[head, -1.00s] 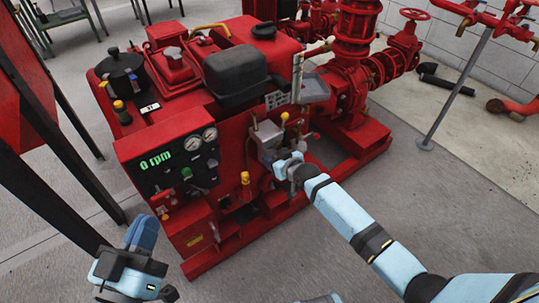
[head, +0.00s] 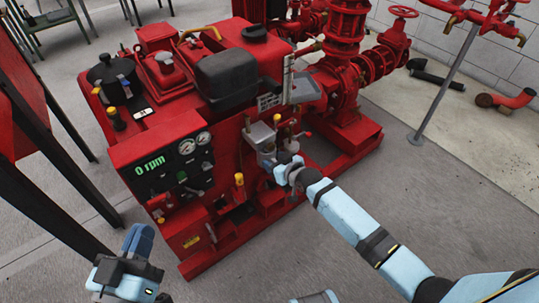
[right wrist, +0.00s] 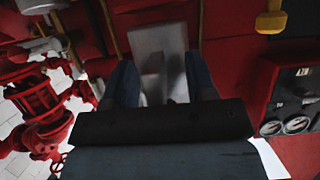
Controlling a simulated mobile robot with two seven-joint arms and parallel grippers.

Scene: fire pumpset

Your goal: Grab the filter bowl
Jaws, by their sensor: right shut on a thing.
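The red pumpset (head: 165,125) stands in the middle of the head view. A grey filter housing (head: 262,136) is on its near right side. My right gripper (head: 283,168) is at the lower part of this housing, with its arm reaching in from the lower right. In the right wrist view, its two dark blue fingers stand on either side of a grey part, the filter bowl (right wrist: 166,82), and are shut on it. The bowl is mostly hidden by the gripper in the head view. My left gripper (head: 128,268) is low at the left, apart from the pumpset; its opening is unclear.
A control panel (head: 180,165) reading 0 rpm is left of the housing. A yellow-topped lever (head: 240,185) stands close by. Red pipes and a valve wheel (head: 400,12) are behind. A dark-legged red frame (head: 22,120) is at left.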

